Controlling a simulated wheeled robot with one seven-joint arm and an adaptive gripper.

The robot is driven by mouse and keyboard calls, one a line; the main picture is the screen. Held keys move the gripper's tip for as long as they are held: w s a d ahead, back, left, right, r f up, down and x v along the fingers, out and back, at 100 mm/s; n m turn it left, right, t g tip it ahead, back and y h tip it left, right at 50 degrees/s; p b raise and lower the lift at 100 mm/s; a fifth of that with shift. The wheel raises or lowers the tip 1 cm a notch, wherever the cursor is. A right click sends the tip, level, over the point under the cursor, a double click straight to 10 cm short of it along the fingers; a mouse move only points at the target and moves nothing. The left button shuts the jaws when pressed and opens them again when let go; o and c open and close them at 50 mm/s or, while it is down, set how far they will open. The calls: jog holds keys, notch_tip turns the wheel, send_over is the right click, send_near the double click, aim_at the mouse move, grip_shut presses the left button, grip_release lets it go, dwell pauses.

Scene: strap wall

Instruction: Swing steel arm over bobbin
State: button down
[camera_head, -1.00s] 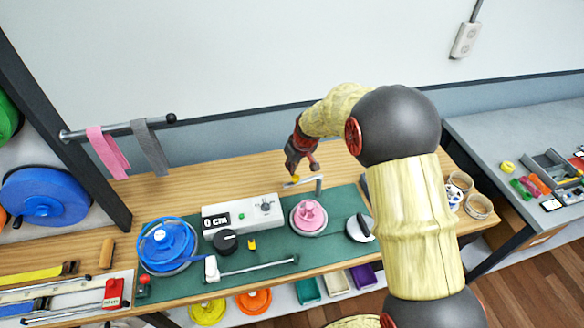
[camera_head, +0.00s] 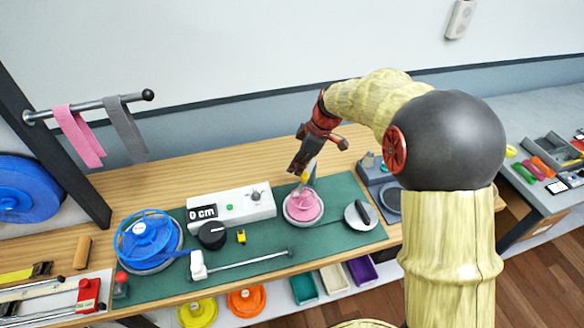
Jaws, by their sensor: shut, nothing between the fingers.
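The pink bobbin (camera_head: 302,206) sits on a pale round base on the green mat, right of the display box. A short grey steel piece with a yellow part (camera_head: 307,175) shows just above and behind the bobbin. It appears to be the steel arm, mostly hidden by my gripper and foreshortened, so I cannot tell exactly how it lies over the bobbin. My gripper (camera_head: 300,168) is shut, pointing down close to the yellow part. I cannot tell whether they touch.
A white box (camera_head: 230,212) reads 0 cm. A blue reel (camera_head: 148,238) stands at left, with a thin rod (camera_head: 245,260) in front. A grey disc with a black handle (camera_head: 361,215) is right of the bobbin. Pink and grey straps (camera_head: 78,136) hang from a rail.

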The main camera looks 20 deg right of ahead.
jog(key=shift+s+d, duration=0.25)
jog(key=shift+s, duration=0.05)
dwell(0.5)
notch_tip(320, 180, up, 10)
jog(key=p, duration=0.2)
jog(key=shift+a, duration=0.2)
dwell(0.7)
